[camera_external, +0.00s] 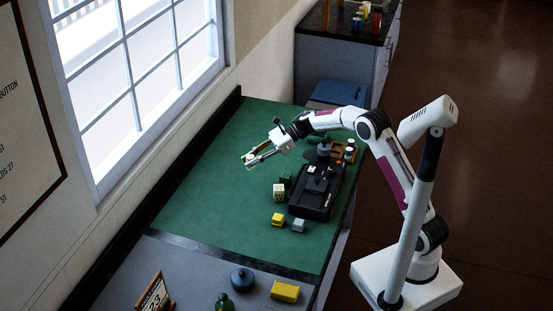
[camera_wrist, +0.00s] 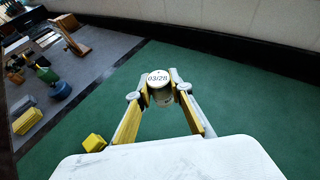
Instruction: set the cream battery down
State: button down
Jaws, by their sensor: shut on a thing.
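My gripper (camera_external: 258,159) is over the green mat (camera_external: 205,200), on the window side. In the wrist view, my gripper (camera_wrist: 161,83) is shut on the cream battery (camera_wrist: 158,80), a short pale cylinder marked 03/28 on its round end. The battery is between the two fingertips, with the green mat (camera_wrist: 235,100) behind it. In the outside view the battery is too small to make out clearly at the fingertips. I cannot tell exactly how high it is above the mat.
The black lever frame (camera_external: 318,192) stands on the mat's right side. Near it are a cream block (camera_external: 279,192), a yellow block (camera_external: 278,219) and a grey block (camera_external: 298,225). The mat's left and front parts are clear. A calendar (camera_external: 153,293) stands on the grey surface.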

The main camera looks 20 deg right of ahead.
jog(key=s+a+f+n+g, duration=0.2)
jog(key=s+a+n+g, duration=0.1)
jog(key=s+a, duration=3)
jog(key=shift+s+a+g, duration=0.4)
jog(key=shift+s, duration=0.35)
jog(key=shift+f, duration=3.15)
jog(key=shift+f, duration=1.85)
